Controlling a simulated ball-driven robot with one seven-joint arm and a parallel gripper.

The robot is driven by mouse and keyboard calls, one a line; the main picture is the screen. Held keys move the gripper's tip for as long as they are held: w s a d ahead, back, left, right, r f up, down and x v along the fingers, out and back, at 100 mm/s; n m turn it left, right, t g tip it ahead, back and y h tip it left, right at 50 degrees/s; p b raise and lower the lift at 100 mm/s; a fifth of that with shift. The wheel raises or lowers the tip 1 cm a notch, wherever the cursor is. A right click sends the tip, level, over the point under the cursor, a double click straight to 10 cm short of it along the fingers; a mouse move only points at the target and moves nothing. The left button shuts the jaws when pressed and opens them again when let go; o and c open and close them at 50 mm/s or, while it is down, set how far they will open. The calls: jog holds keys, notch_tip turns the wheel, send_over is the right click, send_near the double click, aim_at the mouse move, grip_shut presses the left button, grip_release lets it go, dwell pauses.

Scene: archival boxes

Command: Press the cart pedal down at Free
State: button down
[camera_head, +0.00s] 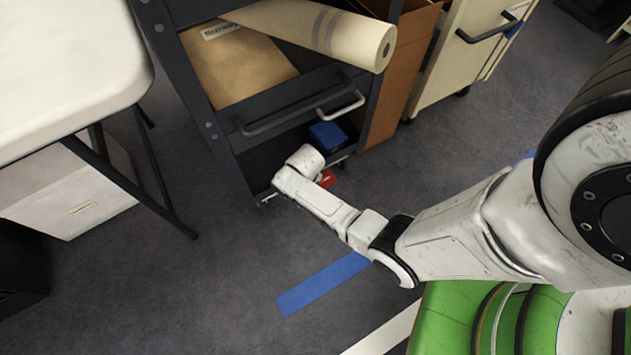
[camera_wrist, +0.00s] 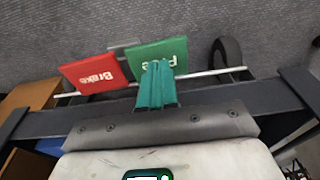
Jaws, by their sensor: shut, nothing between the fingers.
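The cart (camera_head: 222,120) is a dark grey shelf trolley in the head view. In the wrist view, its green pedal marked Free (camera_wrist: 160,50) and its red pedal marked Brake (camera_wrist: 96,72) sit side by side on a thin metal rod. My gripper (camera_wrist: 157,68) has teal fingers, closed together and empty, overlapping the near edge of the green pedal and partly covering its lettering. I cannot tell whether they touch it. In the head view, the red pedal (camera_head: 328,179) shows beside my arm's end; the green pedal and my fingers are hidden there.
A caster wheel (camera_wrist: 227,62) stands right of the green pedal. The cart carries a paper roll (camera_head: 330,35), a brown folder (camera_head: 238,62) and a blue box (camera_head: 328,136). A white table (camera_head: 70,55) stands left. Blue tape (camera_head: 322,285) marks open floor in front.

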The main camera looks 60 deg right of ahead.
notch_tip(320, 180, up, 7)
jog(key=p, duration=0.7)
dwell(0.3)
jog(key=shift+a, duration=0.1)
dwell(0.4)
jog(key=s+a+r+n, duration=0.2)
jog(key=s+a+r, duration=0.25)
jog(key=r, duration=0.35)
jog(key=s+a+r+n, duration=0.25)
jog(key=s+r, duration=0.25)
jog(key=r, duration=0.3)
jog(key=s+a+r+n, duration=0.2)
jog(key=s+a+r, duration=0.2)
jog(key=r, duration=0.4)
notch_tip(320, 180, up, 25)
jog(key=p, duration=2.6)
jog(key=shift+r+y, duration=0.2)
jog(key=shift+y, duration=0.2)
